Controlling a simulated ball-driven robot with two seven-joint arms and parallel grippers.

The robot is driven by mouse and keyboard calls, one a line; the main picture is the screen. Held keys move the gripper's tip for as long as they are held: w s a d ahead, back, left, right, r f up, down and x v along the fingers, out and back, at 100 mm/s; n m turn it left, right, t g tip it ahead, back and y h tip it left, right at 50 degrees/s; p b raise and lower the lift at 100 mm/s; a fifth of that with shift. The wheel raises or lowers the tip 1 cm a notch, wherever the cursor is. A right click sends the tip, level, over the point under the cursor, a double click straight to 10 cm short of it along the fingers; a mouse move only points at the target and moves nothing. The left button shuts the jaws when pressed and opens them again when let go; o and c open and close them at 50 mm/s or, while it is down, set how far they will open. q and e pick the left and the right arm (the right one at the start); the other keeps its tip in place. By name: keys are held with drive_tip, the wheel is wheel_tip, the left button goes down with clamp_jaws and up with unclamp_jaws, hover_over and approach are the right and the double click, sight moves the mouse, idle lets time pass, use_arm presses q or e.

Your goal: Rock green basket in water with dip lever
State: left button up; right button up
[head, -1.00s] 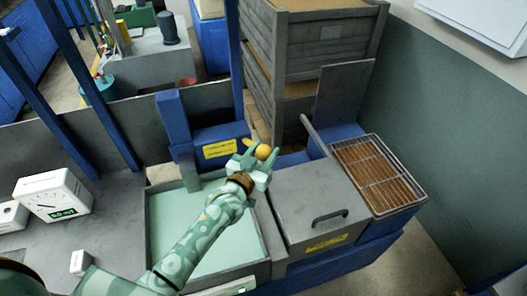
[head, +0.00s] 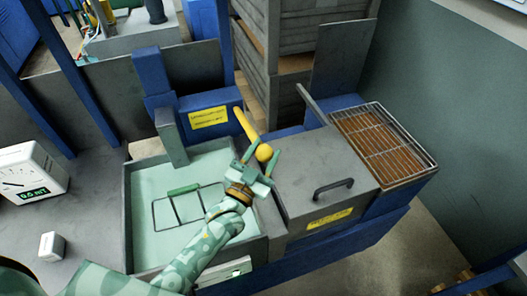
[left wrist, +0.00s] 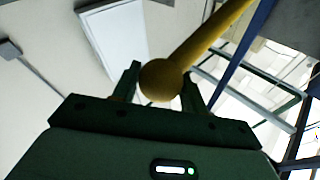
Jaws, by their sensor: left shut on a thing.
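My left gripper (head: 252,166) is shut on the yellow dip lever (head: 244,124), with its fingers either side of the ball knob. In the left wrist view the knob (left wrist: 161,80) sits between the fingertips and the yellow rod rises up and right. The green basket (head: 183,188) shows as a dark wire frame with a green top bar in the pale water tank (head: 134,232). It is below a grey bar (head: 171,136); I cannot tell how deep it sits. My left arm covers the tank's lower right part. My right gripper is not in view.
A grey lidded box (head: 320,178) with a black handle stands right of the tank. Beside it is a wire rack (head: 384,140) over a brown surface. A white meter (head: 30,172) and a small white block (head: 51,246) are at the left. Stacked grey crates (head: 285,60) stand behind.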

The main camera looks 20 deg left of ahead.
use_arm(q)
drive_tip(key=o, duration=1.3)
drive_tip(key=shift+o, duration=0.2)
drive_tip(key=b+v, duration=0.1)
drive_tip(key=v, duration=1.5)
drive_tip(key=shift+s, duration=0.15)
drive_tip(key=shift+a+f, duration=0.1)
